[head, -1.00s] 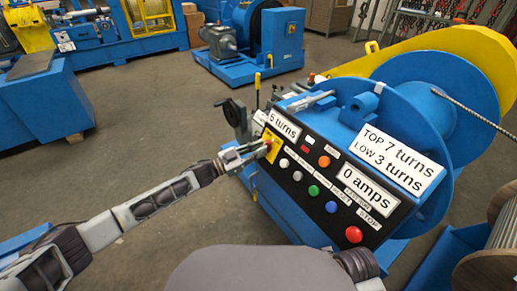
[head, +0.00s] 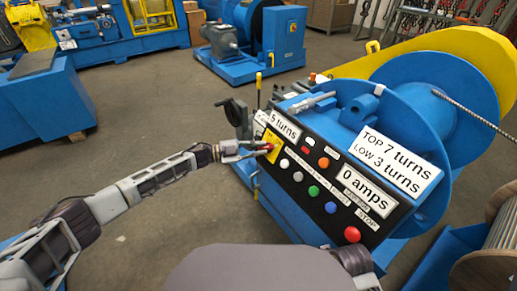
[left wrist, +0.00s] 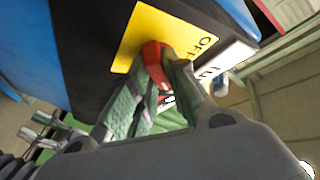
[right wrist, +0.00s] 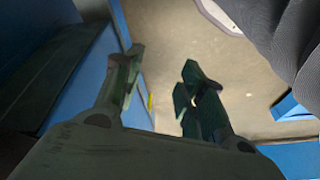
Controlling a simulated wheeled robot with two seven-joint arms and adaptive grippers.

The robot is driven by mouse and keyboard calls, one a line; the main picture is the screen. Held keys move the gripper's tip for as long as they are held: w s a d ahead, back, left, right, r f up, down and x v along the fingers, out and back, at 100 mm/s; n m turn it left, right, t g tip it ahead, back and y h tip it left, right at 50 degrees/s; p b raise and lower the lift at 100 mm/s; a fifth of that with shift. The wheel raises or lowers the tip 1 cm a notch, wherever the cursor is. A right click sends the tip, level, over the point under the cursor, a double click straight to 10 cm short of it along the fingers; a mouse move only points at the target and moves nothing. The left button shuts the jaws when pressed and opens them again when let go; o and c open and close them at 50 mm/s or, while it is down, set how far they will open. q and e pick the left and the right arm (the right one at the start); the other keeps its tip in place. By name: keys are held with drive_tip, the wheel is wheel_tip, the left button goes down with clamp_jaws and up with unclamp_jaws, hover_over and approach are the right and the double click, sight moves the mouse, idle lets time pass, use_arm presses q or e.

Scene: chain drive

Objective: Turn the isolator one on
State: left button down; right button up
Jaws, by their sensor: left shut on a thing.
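The isolator is a red handle (left wrist: 156,56) on a yellow plate (left wrist: 170,33), at the left end of the black control panel. In the left wrist view, the word OFF shows on the plate beside the handle. In the head view the yellow plate (head: 270,142) is partly covered by my gripper. My left gripper (head: 262,149) is at the handle, its fingers shut on it. My right gripper (right wrist: 160,80) shows in the right wrist view with its fingers apart and nothing between them.
The panel carries several coloured buttons, including a red stop button (head: 352,233), and labels reading 5 turns and 0 amps. A blue drum (head: 440,100) stands behind it. A blue block (head: 45,100) stands at the left, with open floor (head: 160,120) between.

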use_arm(q)
drive_tip(key=c, duration=1.4)
unclamp_jaws()
drive_tip(key=shift+v, duration=5.95)
drive_tip(key=shift+a, duration=0.2)
